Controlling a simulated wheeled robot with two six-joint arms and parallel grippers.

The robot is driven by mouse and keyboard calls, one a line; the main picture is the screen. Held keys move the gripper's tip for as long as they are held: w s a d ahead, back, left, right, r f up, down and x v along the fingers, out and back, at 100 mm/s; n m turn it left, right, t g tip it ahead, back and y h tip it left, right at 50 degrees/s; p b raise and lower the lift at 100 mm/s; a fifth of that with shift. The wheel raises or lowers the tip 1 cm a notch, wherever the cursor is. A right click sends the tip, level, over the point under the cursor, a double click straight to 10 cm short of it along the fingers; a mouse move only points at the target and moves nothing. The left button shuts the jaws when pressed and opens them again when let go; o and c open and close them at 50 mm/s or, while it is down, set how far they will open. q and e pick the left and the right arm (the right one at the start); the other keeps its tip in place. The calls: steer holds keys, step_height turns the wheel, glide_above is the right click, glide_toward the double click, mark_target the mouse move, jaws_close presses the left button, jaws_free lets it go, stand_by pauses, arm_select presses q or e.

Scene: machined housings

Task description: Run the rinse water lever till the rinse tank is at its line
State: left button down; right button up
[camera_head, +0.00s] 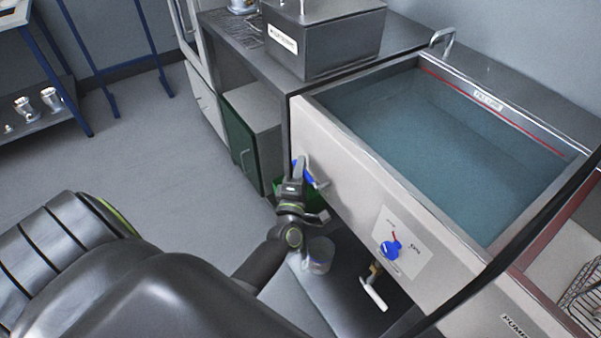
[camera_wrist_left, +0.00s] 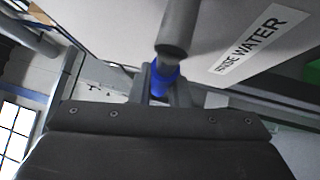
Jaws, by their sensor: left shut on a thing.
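The rinse tank (camera_head: 352,165) is a pale-fronted tank on the right of the head view. Bluish water (camera_head: 430,140) fills much of it, its surface a little below the red line (camera_head: 525,130) on the back wall. The rinse water lever (camera_head: 305,169), blue with a metal stem, is on the tank's front at the left end. My left gripper (camera_head: 298,178) is shut on it. In the wrist view the blue lever (camera_wrist_left: 164,82) sits between the fingers, near a "RINSE WATER" label (camera_wrist_left: 255,47). My right gripper is not in view.
A blue knob (camera_head: 390,249) on a white plate and a valve with a white handle (camera_head: 374,291) are right of my left gripper. A small tub (camera_head: 319,254) stands below. A dark box (camera_head: 325,38) stands on the counter behind. The floor at left is clear.

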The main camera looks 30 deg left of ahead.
arm_select(q)
steer(key=shift+r+m+t+b, duration=0.25)
steer(key=shift+m+t+b, duration=0.4)
steer(key=shift+b, duration=0.35)
steer(key=shift+d+r+m+t+b, duration=0.2)
steer(key=shift+r+m+t+b, duration=0.15)
steer(key=shift+r+m+b, duration=0.25)
steer(key=shift+r+m, duration=0.2)
steer(key=shift+m, duration=0.05)
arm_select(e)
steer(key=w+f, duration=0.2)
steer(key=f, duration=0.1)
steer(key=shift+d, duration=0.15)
arm_select(q)
steer(key=c, duration=1.4)
jaws_free()
steer(key=shift+o, duration=0.2)
steer(key=shift+s+f, duration=0.15)
